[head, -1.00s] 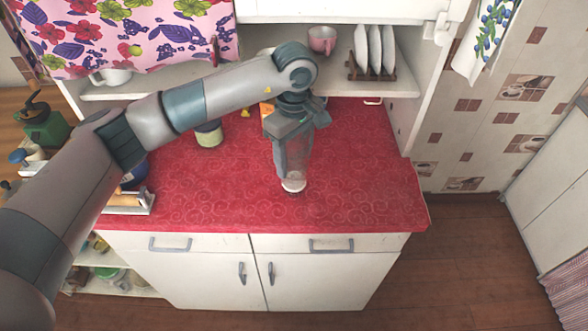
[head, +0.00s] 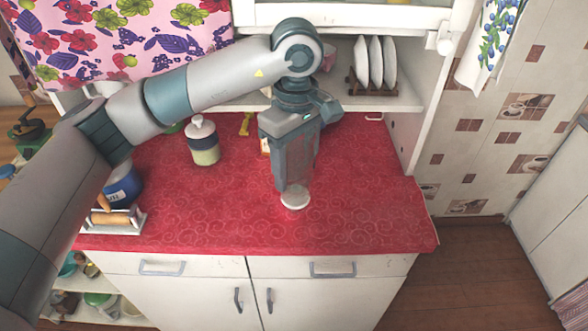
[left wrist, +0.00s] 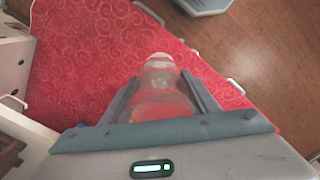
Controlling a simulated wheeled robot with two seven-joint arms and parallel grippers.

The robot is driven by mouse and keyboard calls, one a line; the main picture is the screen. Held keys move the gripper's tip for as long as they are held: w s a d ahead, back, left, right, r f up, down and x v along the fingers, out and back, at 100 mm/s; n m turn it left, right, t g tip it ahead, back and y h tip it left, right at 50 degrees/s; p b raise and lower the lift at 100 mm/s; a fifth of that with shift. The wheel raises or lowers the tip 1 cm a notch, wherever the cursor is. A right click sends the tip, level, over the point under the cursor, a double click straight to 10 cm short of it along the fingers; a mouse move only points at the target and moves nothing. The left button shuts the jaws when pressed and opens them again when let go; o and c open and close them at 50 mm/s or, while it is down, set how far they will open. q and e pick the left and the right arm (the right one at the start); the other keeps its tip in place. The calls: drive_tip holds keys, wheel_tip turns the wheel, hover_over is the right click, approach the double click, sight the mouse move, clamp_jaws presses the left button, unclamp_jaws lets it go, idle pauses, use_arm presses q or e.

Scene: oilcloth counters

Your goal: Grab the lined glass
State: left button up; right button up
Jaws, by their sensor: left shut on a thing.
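The lined glass is clear and see-through, with a whitish round end (head: 295,197). In the head view it sticks out below my left gripper (head: 295,180), above the red counter; I cannot tell whether it touches the cloth. In the left wrist view the clear glass (left wrist: 160,82) lies between the two fingers of my left gripper (left wrist: 163,88), which is shut on it. The fingers hide much of its side in the head view, and I cannot make out its lines. My right gripper is not in view.
The red patterned counter (head: 360,205) is clear around the glass. A lidded jar (head: 203,145), a blue pot (head: 122,187) and a small rack (head: 110,222) stand left. A yellow item (head: 246,122) lies behind. Plates (head: 375,62) stand on the shelf above the counter's back.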

use_arm(q)
drive_tip(key=s+r+b, duration=0.1)
drive_tip(key=s, duration=0.1)
drive_tip(key=s+r, duration=0.2)
drive_tip(key=s+r+b, duration=0.1)
drive_tip(key=s, duration=0.2)
drive_tip(key=shift+d+r+b, duration=0.15)
drive_tip(key=shift+d+b, duration=0.15)
drive_tip(key=shift+d, duration=0.05)
